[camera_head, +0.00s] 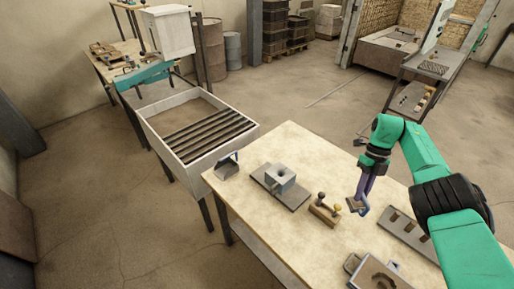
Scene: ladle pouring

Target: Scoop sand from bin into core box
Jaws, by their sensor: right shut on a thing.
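My right gripper (366,187) hangs over the right part of the table, at the end of my green arm. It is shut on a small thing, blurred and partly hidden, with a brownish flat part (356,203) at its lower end. A grey block with a round hole, likely the core box (281,179), sits on a dark plate to the gripper's left. A pale-walled bin (226,145) with dark parallel ridges and a brownish bed stands beyond the table's left end. I cannot make out loose sand. My left gripper is not in view.
On the table (290,147) are a small metal holder (227,167) at the left corner, a wooden block with knobs (324,210), a slotted plate (408,230) and a grey mould (378,272) at the front. The table's back middle is bare.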

